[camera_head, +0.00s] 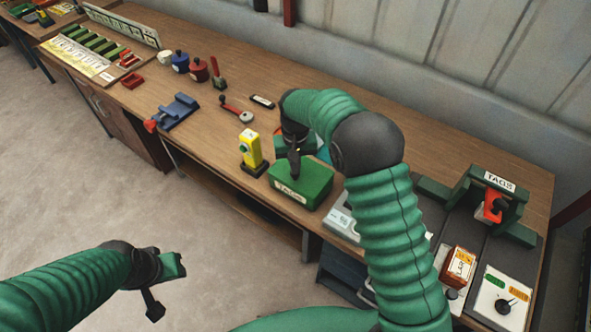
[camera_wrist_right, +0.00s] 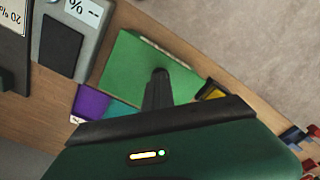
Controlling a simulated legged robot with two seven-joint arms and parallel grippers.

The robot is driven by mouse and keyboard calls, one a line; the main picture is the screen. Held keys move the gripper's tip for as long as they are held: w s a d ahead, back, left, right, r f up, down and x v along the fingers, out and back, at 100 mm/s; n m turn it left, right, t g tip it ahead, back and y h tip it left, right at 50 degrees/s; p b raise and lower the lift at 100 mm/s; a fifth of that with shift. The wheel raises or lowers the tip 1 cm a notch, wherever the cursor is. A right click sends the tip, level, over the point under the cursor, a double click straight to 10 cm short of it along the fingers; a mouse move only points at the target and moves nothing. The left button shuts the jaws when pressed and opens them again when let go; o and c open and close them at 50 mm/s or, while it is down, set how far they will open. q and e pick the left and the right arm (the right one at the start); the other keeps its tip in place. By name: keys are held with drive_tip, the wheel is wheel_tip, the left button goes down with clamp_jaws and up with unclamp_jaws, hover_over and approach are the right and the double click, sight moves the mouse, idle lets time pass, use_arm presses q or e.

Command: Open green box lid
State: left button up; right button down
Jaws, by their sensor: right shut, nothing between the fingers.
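The green box labelled TAGS (camera_head: 306,190) stands on the wooden workbench, near its front edge. Its green top looks closed. My right gripper (camera_head: 294,168) is shut and empty, pointing down over the top of the box. In the right wrist view the dark closed fingers (camera_wrist_right: 158,88) overlap the green box top (camera_wrist_right: 130,66); I cannot tell whether they touch it. My left gripper (camera_head: 153,307) hangs in front of the bench, away from the box; its jaw state is unclear.
A yellow device (camera_head: 250,149) stands just left of the box. A grey device (camera_head: 342,222) is to its right. Purple (camera_wrist_right: 90,103) and teal pieces lie beside the box in the wrist view. A blue vise-like tool (camera_head: 178,109) sits further left. My right arm hides some bench behind.

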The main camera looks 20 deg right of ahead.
drive_tip(key=c, duration=1.3)
unclamp_jaws()
drive_tip(key=shift+s+a+f, duration=0.15)
drive_tip(key=shift+s+f, duration=0.1)
drive_tip(key=shift+f, duration=0.2)
drive_tip(key=shift+s+a+f, duration=0.1)
drive_tip(key=shift+s+f, duration=0.1)
drive_tip(key=shift+f, duration=0.2)
drive_tip(key=shift+o, duration=0.8)
drive_tip(key=shift+a, duration=0.25)
drive_tip(key=shift+d, duration=0.65)
drive_tip(key=shift+w+d+f+g, duration=0.1)
drive_tip(key=shift+w+f+g, duration=0.1)
drive_tip(key=shift+w, duration=0.25)
drive_tip(key=shift+w+d+f+g, duration=0.1)
drive_tip(key=shift+w+f, duration=0.05)
drive_tip(key=shift+w, duration=0.35)
drive_tip(key=shift+r, duration=0.4)
drive_tip(key=r, duration=0.8)
drive_tip(key=shift+a+r+b, duration=0.25)
drive_tip(key=shift+a+b, duration=0.1)
drive_tip(key=shift+b, duration=0.05)
use_arm(q)
drive_tip(key=shift+w+d+f, duration=0.15)
drive_tip(key=shift+w+f, duration=0.45)
drive_tip(key=shift+f, duration=0.05)
use_arm(e)
wheel_tip(320, 180, up, 7)
drive_tip(key=d, duration=0.1)
drive_tip(key=shift+r, duration=0.15)
